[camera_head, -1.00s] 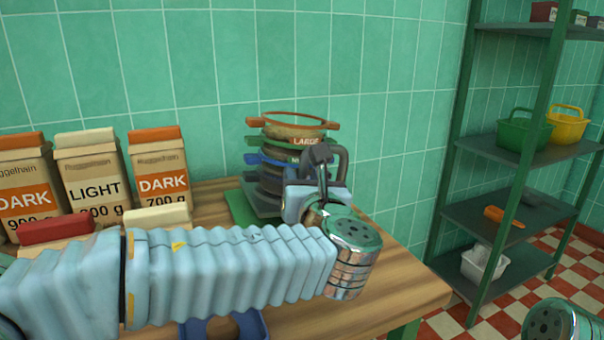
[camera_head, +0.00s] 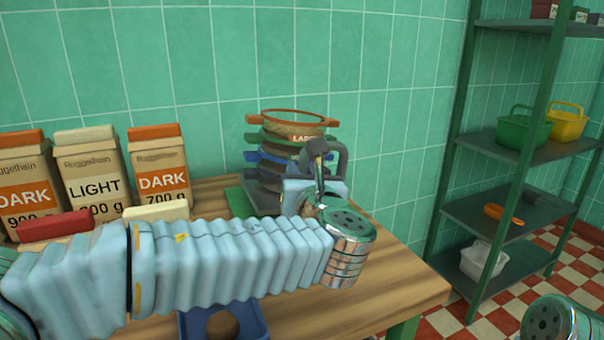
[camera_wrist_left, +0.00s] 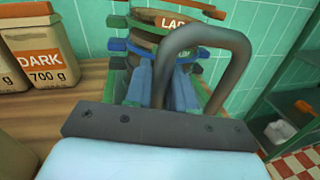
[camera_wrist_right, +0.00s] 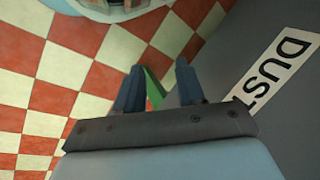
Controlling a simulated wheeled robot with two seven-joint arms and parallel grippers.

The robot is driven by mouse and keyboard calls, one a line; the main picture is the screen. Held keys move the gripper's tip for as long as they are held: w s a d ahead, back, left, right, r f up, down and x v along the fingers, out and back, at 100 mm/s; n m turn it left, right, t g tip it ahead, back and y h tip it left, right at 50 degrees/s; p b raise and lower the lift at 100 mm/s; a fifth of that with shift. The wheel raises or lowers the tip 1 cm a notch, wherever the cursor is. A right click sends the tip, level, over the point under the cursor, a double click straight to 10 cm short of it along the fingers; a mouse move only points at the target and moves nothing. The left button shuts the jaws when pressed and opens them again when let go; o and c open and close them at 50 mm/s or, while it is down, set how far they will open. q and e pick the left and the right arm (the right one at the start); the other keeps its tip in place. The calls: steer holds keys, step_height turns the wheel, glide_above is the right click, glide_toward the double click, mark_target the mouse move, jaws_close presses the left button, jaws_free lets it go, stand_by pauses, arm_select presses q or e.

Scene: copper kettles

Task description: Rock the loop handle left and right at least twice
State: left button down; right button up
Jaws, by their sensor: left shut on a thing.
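The dark grey loop handle (camera_wrist_left: 240,58) arches upright in front of the sieve stack in the left wrist view; it also shows in the head view (camera_head: 343,158). My left gripper (camera_head: 318,165) is at the loop, and its blue fingers (camera_wrist_left: 162,78) are shut on the loop's left leg. What the loop is fixed to is hidden. My right gripper (camera_wrist_right: 158,85) is open and empty, low over the floor away from the table.
Paper bags marked DARK (camera_head: 163,180) and LIGHT (camera_head: 92,188) stand on the wooden table (camera_head: 400,275) at left. A blue holder (camera_head: 255,318) sits near the front. A green shelf rack (camera_head: 520,150) stands right. A grey DUST-labelled surface (camera_wrist_right: 285,70) is beside my right gripper.

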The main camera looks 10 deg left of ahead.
arm_select(q)
steer(key=b, duration=0.1)
steer(key=a+f+n+b, duration=0.1)
steer(key=shift+s+a+n+b, duration=0.1)
steer(key=shift+s+n+b, duration=0.2)
steer(key=shift+s+b, duration=0.05)
steer(key=shift+r, duration=0.25)
steer(key=c, duration=1.1)
jaws_free()
steer(key=v, duration=1.4)
steer(key=shift+f+b, duration=0.2)
steer(key=shift+b, duration=0.15)
